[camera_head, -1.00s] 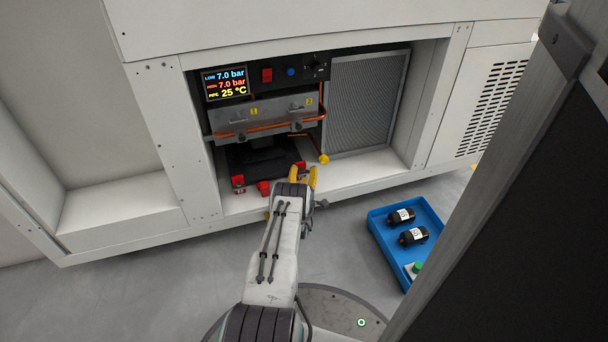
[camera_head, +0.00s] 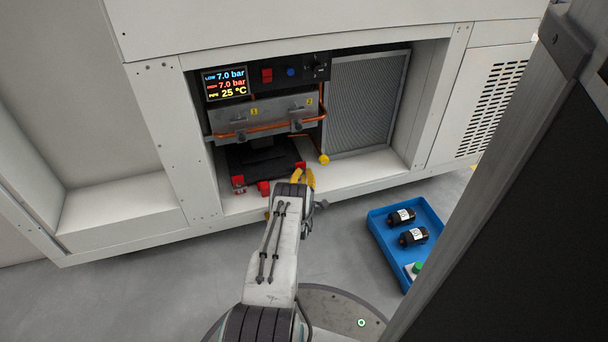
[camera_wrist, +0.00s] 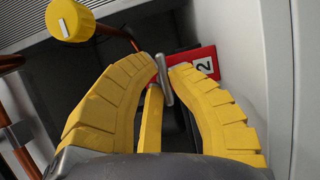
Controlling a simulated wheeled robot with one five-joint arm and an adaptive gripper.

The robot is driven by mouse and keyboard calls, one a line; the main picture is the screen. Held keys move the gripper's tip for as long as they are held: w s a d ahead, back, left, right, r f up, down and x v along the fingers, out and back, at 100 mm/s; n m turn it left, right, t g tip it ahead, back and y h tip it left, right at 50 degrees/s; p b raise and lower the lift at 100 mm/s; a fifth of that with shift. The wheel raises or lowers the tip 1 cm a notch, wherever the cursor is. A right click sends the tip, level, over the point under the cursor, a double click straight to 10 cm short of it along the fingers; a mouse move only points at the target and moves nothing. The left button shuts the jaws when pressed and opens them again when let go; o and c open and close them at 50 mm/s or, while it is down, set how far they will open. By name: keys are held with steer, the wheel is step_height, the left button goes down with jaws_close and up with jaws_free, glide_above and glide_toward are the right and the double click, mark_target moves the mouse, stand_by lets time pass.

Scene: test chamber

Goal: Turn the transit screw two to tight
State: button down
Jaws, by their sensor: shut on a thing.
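Transit screw two shows in the wrist view as a grey metal cross-bar handle (camera_wrist: 164,79) beside a red block (camera_wrist: 201,63) marked "2". My gripper (camera_wrist: 166,72) has yellow ribbed fingers, with their tips shut on the handle from both sides. The screw's lower part is hidden behind the fingers. In the head view my gripper (camera_head: 303,179) is at the front right corner of the black base (camera_head: 262,164) in the open bay. It largely covers the screw there. Part of a red block (camera_head: 300,166) shows just behind the fingers.
More red pieces (camera_head: 263,187) sit along the base's front edge. A yellow knob (camera_wrist: 70,20) on a copper pipe is near my left finger. A white wall (camera_wrist: 250,60) stands close on the right. A blue tray (camera_head: 385,246) with two black cylinders lies on the floor.

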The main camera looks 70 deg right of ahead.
steer(key=shift+d+r+m+y, duration=0.2)
steer(key=shift+m+y, duration=0.1)
steer(key=shift+m, duration=0.4)
steer(key=c, duration=1)
jaws_free()
steer(key=shift+a+f, duration=0.1)
steer(key=shift+v, duration=5.95)
steer(key=shift+o, duration=0.2)
steer(key=shift+w, duration=0.1)
